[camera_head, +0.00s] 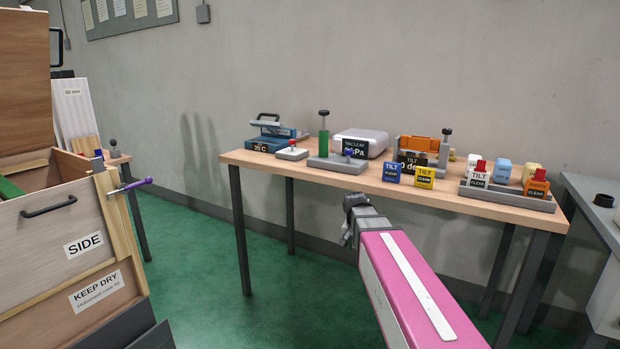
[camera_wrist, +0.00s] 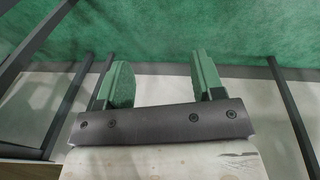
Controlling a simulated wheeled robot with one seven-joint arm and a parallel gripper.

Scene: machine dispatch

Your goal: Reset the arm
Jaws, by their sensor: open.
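My gripper shows in the wrist view (camera_wrist: 160,82) with its two green fingers apart and nothing between them. Beyond the fingers are the green floor, the grey wall and dark table legs. In the head view my pink arm (camera_head: 408,290) reaches from the lower right toward the table's front edge. Its grey wrist end (camera_head: 362,215) is in front of the table and looks clear of the things on it. The fingers cannot be made out in the head view.
A wooden table (camera_head: 330,178) holds a blue press (camera_head: 275,135), a green-post fixture (camera_head: 323,135), a vacuum unit (camera_head: 362,142), and several small labelled blocks, with a grey tray (camera_head: 507,197) at right. A wooden crate (camera_head: 60,225) stands at left. Green floor (camera_head: 205,275) between is clear.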

